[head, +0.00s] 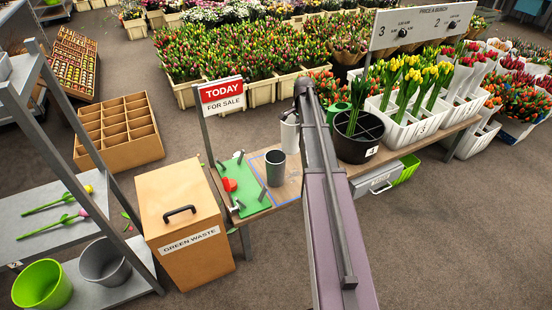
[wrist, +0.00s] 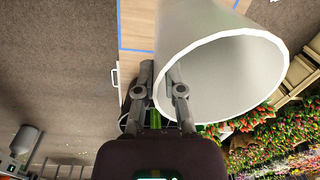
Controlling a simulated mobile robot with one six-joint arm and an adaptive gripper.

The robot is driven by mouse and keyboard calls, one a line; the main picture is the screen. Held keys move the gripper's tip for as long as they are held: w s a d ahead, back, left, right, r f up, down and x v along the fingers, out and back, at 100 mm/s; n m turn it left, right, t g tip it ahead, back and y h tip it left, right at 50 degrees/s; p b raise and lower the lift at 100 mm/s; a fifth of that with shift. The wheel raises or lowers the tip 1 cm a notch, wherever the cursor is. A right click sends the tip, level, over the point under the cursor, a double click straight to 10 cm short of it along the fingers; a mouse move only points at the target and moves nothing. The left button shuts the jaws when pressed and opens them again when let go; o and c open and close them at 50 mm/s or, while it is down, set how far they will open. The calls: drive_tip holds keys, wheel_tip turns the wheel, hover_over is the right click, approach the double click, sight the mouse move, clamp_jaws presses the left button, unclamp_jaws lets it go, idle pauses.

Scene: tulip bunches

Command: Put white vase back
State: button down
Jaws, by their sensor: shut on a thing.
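The white vase (head: 290,135) is by the table's far side in the head view, partly hidden by my arm. In the wrist view the white vase (wrist: 205,45) fills the upper right, with its open rim towards the camera. My gripper (wrist: 160,70) has one finger outside the vase wall and one inside its mouth, shut on the wall by the rim. My fingertips are hidden in the head view. I cannot tell whether the vase's base touches the table. A dark grey vase (head: 275,170) stands inside a blue outline (head: 254,178) on the wooden table (head: 288,189).
A green mat (head: 250,203) with a red item (head: 229,185) and small upright pegs lies left of the grey vase. A black bucket (head: 358,145) and white tulip crates (head: 407,124) stand to the right. A sign (head: 222,95) rises at the table's left end.

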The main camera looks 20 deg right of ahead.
wheel_tip(320, 180, up, 30)
drive_tip(key=p, duration=3)
